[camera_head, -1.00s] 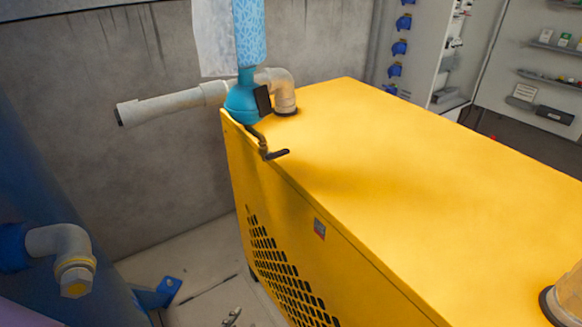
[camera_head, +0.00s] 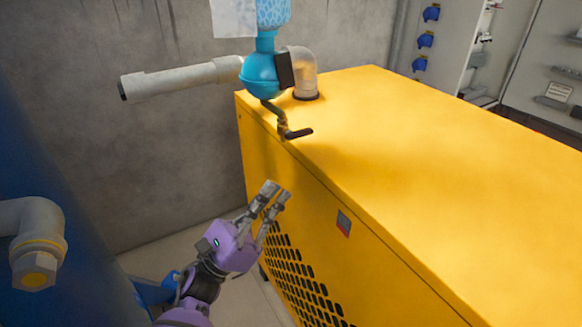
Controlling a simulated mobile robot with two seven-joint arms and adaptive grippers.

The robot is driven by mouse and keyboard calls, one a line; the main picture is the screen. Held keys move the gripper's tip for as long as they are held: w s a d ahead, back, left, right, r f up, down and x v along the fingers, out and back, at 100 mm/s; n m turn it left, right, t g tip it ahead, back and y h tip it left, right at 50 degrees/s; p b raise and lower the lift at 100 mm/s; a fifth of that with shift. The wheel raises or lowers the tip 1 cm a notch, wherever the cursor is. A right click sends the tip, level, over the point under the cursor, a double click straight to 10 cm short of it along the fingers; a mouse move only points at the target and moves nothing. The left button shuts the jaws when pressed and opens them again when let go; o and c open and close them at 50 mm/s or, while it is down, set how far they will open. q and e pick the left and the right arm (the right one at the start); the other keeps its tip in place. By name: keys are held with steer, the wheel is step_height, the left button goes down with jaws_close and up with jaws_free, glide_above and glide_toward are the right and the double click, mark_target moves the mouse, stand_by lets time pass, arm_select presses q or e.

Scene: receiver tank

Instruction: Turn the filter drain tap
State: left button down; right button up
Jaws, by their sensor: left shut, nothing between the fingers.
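The filter drain tap is a small brass valve with a dark lever handle (camera_head: 298,133). It hangs on a short dark pipe below the blue filter housing (camera_head: 262,76), at the near upper edge of the yellow cabinet (camera_head: 420,150). The lever points to the right, over the cabinet top. My left gripper (camera_head: 276,192), purple with grey fingers, is shut and empty in front of the cabinet's side. It is below the tap in the picture and apart from it. My right gripper is not in view.
A pale pipe (camera_head: 185,80) runs left from the filter, and a pale elbow (camera_head: 304,72) rises from the cabinet top. A blue tank (camera_head: 70,190) with a grey elbow pipe (camera_head: 38,240) stands at the left. Open floor shows between tank and cabinet.

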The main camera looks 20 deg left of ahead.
mark_target(299, 134)
arm_select(q)
steer(key=p+x, duration=0.3)
steer(key=x, duration=0.6)
steer(key=shift+w+d+r, duration=0.1)
steer(key=shift+w+r, duration=0.15)
